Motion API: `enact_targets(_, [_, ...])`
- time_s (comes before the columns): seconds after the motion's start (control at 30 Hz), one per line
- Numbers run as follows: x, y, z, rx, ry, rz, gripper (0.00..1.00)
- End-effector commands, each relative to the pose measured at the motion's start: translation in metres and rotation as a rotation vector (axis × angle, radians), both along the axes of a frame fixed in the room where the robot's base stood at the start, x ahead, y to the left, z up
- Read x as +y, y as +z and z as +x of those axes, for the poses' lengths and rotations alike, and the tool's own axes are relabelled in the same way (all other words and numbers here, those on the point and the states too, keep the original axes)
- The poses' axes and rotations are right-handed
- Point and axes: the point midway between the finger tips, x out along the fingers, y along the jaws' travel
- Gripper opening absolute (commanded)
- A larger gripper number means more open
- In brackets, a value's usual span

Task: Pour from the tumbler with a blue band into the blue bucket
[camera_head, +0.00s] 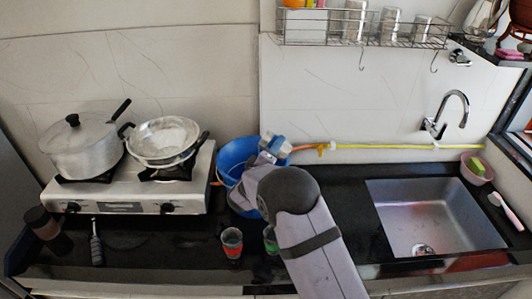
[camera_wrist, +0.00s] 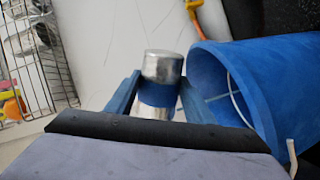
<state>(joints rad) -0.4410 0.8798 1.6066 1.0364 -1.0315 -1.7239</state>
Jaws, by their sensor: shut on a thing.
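The tumbler with a blue band (camera_wrist: 163,68) is silver and sits between the fingers of my gripper (camera_wrist: 155,92) in the wrist view. Its smooth metal end points up in that picture, and no contents show. My gripper also shows in the head view (camera_head: 276,148), shut on the tumbler above the right side of the blue bucket (camera_head: 233,153). The bucket stands at the back of the counter, partly hidden by my arm. In the wrist view the bucket (camera_wrist: 270,85) lies just right of the tumbler, its mouth and pale handle visible. I cannot tell whether they touch.
A red-banded tumbler (camera_head: 232,243) and a partly hidden green-banded tumbler (camera_head: 270,241) stand at the counter's front. A stove (camera_head: 125,205) with a pot (camera_head: 82,150) and pan (camera_head: 162,140) is left. A yellow hose (camera_head: 385,146) runs behind; the sink (camera_head: 435,215) is right.

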Motion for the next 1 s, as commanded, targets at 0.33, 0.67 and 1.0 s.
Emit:
enact_targets(0.33, [0.0002, 0.0015, 0.0002, 0.004, 0.000, -0.009, 0.25])
enact_targets(0.67, [0.0009, 0.0020, 0.0004, 0.028, 0.001, -0.050, 0.25])
enact_targets(1.0, [0.0017, 0.0010, 0.0008, 0.051, 0.001, -0.092, 0.25])
